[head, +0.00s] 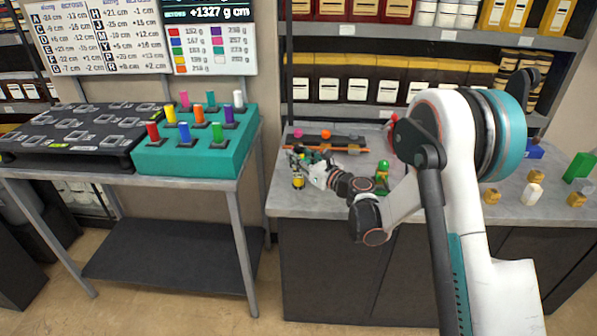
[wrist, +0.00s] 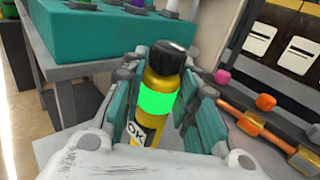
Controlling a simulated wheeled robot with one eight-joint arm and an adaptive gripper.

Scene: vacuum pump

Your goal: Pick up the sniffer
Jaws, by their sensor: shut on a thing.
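The sniffer appears to be a yellow cylinder with a black cap, a bright green band and an "OK" label (wrist: 157,98). In the wrist view it stands between the teal pads of my gripper (wrist: 168,115), which is shut on it.
A copper-coloured rod (head: 335,149) with pink and orange knobs lies behind my gripper. A green figure (head: 382,178) stands to the right. A teal block with coloured pegs (head: 200,155) is on the table to the left. Shelves (head: 430,35) rise behind the counter.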

